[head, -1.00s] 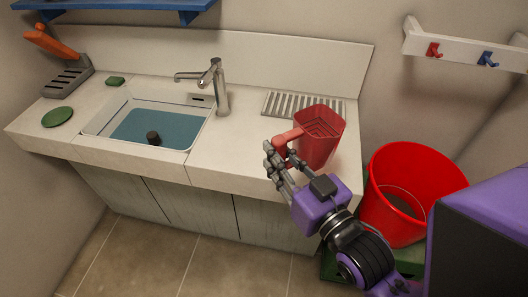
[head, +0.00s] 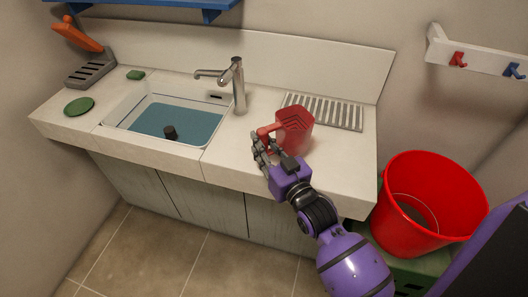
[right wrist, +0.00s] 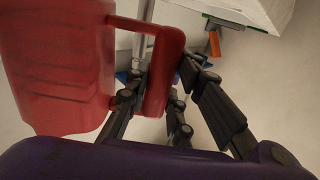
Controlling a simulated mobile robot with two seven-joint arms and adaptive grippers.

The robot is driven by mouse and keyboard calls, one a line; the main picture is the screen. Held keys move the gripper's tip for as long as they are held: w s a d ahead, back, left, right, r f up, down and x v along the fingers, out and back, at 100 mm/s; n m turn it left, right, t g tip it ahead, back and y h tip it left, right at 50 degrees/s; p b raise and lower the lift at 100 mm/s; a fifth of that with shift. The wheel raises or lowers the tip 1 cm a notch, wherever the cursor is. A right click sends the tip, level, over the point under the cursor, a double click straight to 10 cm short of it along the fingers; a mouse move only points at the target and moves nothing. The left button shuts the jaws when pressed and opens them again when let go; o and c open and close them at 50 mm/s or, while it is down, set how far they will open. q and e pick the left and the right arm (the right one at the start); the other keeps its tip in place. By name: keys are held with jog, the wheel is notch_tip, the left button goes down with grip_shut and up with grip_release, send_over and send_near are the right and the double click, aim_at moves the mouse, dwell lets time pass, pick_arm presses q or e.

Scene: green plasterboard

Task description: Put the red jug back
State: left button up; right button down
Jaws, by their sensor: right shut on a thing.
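The red jug (head: 296,130) is upright over the right part of the worktop, in front of the ribbed drainer. I cannot tell whether its base touches the worktop. My right gripper (head: 263,152) is shut on the jug's handle, on the jug's left side. In the right wrist view the jug's body (right wrist: 55,75) fills the left, and the fingers of my right gripper (right wrist: 160,100) are around its handle. My left gripper is not in view.
The worktop (head: 335,150) has a sink of water (head: 165,120) with a dark plug and a tap (head: 238,85). The metal drainer (head: 330,111) lies behind the jug. A red bucket (head: 400,240) stands at right, below a white hook rail (head: 485,58).

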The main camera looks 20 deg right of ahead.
jog(key=shift+f, duration=1.45)
jog(key=shift+f, duration=0.2)
jog(key=c, duration=2)
grip_release()
jog(key=shift+f, duration=0.15)
jog(key=o, duration=0.5)
jog(key=shift+c, duration=0.2)
jog(key=shift+s, duration=0.1)
